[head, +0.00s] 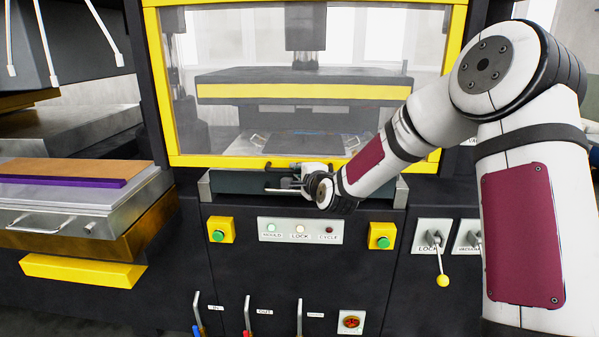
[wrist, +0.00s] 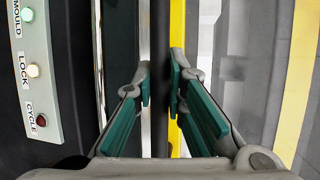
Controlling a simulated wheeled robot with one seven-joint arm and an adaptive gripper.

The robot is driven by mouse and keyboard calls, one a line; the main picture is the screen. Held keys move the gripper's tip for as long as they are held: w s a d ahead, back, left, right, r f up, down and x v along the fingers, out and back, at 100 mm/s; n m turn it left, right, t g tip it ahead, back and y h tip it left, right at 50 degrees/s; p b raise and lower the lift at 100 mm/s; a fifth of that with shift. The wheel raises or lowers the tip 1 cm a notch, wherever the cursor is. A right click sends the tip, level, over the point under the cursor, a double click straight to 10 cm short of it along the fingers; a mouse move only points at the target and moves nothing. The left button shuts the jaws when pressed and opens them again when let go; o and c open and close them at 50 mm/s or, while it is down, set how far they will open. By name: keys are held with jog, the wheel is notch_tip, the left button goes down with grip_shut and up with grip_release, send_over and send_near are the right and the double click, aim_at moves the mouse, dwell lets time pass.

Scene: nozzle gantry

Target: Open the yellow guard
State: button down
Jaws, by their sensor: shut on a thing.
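The yellow guard (head: 220,161) is a yellow frame with a clear pane on the front of the black press. It is down, its bottom bar just above the grey ledge. A dark handle (head: 271,166) runs along the bottom bar. My gripper (head: 287,180) is at this handle, near the middle of the bar. In the wrist view my gripper (wrist: 160,88) has its green-padded fingers on both sides of the dark handle bar (wrist: 160,35), shut on it. The guard's yellow edge (wrist: 177,30) shows right beside it. The arm partly hides the guard's lower right.
A panel (head: 300,231) marked MOULD, LOCK and CYCLE has its first two lamps lit and the red one dim. Yellow button boxes (head: 221,230) (head: 382,236) flank it. A yellow-knobbed lever (head: 442,280) is at right. A metal platen (head: 75,205) juts out at left.

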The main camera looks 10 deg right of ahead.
notch_tip(320, 180, up, 35)
jog(key=p, duration=1)
jog(key=shift+r+p, duration=0.15)
jog(key=shift+p, duration=0.25)
jog(key=c, duration=1.6)
grip_release()
jog(key=v, duration=1.1)
jog(key=shift+s, duration=0.4)
jog(key=shift+r, duration=0.1)
